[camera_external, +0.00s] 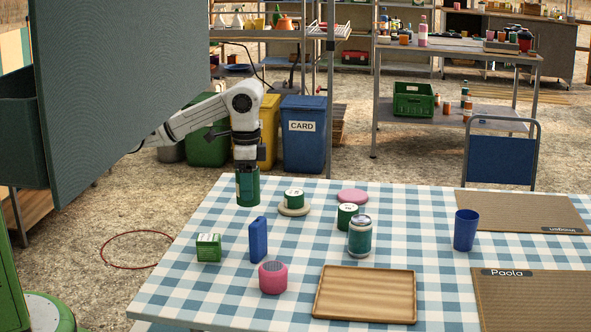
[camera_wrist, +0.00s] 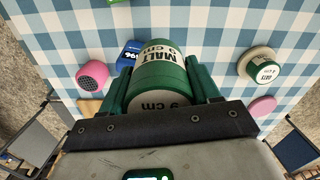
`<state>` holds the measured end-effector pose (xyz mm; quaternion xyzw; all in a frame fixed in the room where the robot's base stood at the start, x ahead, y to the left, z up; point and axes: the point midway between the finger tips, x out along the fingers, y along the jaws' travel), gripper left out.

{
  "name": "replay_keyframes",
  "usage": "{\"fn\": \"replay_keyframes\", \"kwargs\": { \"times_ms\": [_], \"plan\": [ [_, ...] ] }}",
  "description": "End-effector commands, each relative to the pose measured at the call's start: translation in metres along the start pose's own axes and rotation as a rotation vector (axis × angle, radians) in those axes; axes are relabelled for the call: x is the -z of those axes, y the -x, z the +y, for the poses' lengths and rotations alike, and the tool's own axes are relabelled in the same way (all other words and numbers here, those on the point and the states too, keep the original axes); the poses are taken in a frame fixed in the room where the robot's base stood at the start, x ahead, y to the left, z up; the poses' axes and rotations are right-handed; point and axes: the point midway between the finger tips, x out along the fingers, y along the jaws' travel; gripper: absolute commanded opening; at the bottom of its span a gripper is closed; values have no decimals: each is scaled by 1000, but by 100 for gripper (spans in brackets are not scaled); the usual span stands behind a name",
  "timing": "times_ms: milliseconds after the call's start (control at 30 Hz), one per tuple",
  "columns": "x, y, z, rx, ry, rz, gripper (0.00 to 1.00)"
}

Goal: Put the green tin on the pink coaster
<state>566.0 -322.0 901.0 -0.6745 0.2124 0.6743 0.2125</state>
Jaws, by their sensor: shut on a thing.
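My gripper (camera_external: 247,172) is shut on a green tin (camera_wrist: 158,75), with one finger on each side of it. The tin's label reads MALT and 9 cm. In the external view the held tin (camera_external: 247,190) hangs upright at the table's far left corner. The pink coaster (camera_external: 352,196) lies bare near the far edge, to the right of my gripper. It also shows in the wrist view (camera_wrist: 262,107), right of the held tin. A smaller green tin (camera_external: 294,196) stands on a cream coaster (camera_external: 293,209). Another green tin (camera_external: 347,216) stands just in front of the pink coaster.
On the checked table (camera_external: 220,292) are a green box (camera_external: 208,247), a blue upright box (camera_external: 258,239), a pink round-topped object (camera_external: 273,277), a teal canister (camera_external: 360,238), a wooden tray (camera_external: 365,293) and a blue cup (camera_external: 466,230). A dark panel (camera_external: 120,85) rises at left.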

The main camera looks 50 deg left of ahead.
Motion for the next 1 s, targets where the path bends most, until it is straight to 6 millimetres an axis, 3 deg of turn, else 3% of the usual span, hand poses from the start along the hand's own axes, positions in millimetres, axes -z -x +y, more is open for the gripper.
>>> {"fn": "replay_keyframes", "kwargs": {
  "times_ms": [233, 367, 633, 800, 1000],
  "plan": [
    [0, -1, -8, 0, 15, 0, 20],
    [10, -5, -36, 0, 65, -1, 20],
    [27, -21, -143, 0, 243, -1, 20],
    [22, -31, -213, -1, 354, -1, 20],
    [10, -39, -272, 0, 440, 1, 20]
  ]
}}
